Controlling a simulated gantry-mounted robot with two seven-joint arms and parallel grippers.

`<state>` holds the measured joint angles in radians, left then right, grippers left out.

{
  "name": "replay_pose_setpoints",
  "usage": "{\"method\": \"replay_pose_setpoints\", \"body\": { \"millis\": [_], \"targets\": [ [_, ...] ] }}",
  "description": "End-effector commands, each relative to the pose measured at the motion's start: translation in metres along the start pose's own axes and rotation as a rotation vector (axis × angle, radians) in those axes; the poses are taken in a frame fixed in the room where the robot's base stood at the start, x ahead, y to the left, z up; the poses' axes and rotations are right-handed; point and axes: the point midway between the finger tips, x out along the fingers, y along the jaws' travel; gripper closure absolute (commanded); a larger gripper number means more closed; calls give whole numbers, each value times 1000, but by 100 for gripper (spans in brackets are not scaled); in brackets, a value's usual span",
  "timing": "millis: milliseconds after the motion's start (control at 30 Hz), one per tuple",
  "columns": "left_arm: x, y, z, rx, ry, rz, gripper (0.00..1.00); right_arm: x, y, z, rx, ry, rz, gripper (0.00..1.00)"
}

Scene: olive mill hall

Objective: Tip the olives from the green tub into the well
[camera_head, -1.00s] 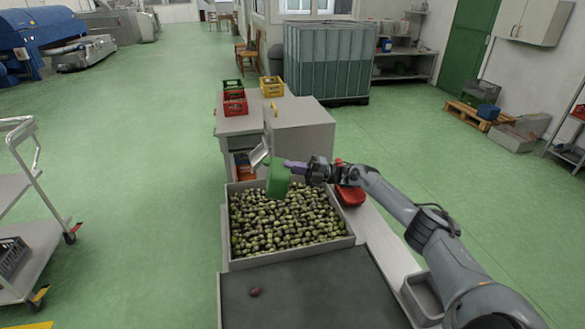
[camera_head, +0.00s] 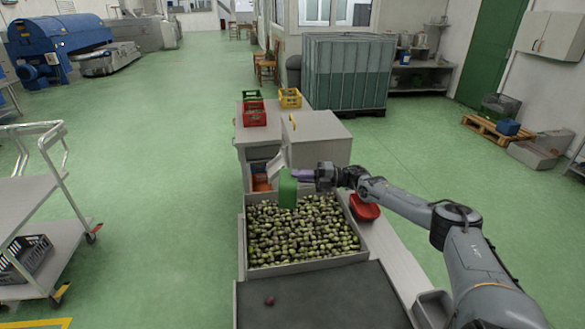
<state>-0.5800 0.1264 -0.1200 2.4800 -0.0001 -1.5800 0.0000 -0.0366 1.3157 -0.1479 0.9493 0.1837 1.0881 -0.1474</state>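The well (camera_head: 311,264) is a grey-walled square bin, with a bed of green and dark olives (camera_head: 300,230) in it. The green tub (camera_head: 288,189) hangs over the far left part of the well, close to upright. My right gripper (camera_head: 307,175) reaches in from the right and is shut on the tub near its upper right side, with a purple part between them. The inside of the tub is hidden, so I cannot tell whether it holds olives. No olives are seen falling. My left gripper is not in view.
A red scoop-like container (camera_head: 364,208) lies right of the well. A dark belt (camera_head: 325,299) with one dark olive (camera_head: 269,300) is in front. Behind stand a grey cabinet (camera_head: 318,140), a red crate (camera_head: 254,117) and a yellow crate (camera_head: 290,97). A trolley (camera_head: 35,205) stands left.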

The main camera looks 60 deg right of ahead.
Motion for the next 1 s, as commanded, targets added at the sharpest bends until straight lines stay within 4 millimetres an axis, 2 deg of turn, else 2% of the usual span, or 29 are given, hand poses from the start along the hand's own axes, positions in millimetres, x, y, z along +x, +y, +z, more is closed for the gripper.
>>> {"method": "replay_pose_setpoints", "body": {
  "millis": [133, 367, 1000],
  "targets": [
    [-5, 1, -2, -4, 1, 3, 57, -8, -11, -2, -2, 1, -43, 100],
    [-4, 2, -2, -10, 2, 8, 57, 3, -7, -3, -7, 4, -165, 100],
    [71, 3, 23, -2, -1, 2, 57, 37, -3, -2, -9, 1, -533, 100]
  ]
}}
